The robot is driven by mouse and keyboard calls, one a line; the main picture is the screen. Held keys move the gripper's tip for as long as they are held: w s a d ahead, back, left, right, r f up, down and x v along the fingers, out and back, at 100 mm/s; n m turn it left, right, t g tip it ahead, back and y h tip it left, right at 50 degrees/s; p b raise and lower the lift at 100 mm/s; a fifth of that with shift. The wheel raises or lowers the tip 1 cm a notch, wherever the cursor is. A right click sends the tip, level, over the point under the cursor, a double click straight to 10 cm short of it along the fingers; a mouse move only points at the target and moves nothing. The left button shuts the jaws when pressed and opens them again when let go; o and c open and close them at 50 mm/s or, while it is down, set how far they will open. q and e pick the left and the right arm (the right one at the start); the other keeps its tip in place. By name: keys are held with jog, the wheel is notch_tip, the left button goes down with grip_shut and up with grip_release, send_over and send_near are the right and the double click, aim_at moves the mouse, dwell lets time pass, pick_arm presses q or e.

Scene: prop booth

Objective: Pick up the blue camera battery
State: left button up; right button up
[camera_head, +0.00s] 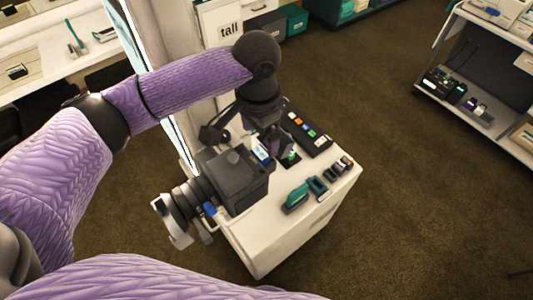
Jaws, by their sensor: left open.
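A small blue item (263,154), which looks like the blue camera battery, is on the white cabinet top (262,238), just right of the dark video camera. My left gripper (278,152) is open and points down over the cabinet, close beside the blue item. The gripper and the camera body partly hide it, so I cannot tell whether a finger touches it. A dark item with a green light (290,156) sits by the right finger. My right gripper is not in view.
The bulky video camera (235,178) fills the cabinet's left side. A black panel with coloured buttons (308,128) lies at the back right. Teal items (296,197) and small dark items (341,165) line the right edge. A shelf (470,112) stands far right; carpet between is clear.

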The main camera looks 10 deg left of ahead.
aim_at(260, 152)
pick_arm(q)
notch_tip(260, 152, down, 6)
jog(key=shift+w+p, duration=0.15)
jog(key=shift+p, duration=0.15)
grip_shut()
jog(key=shift+r, duration=0.1)
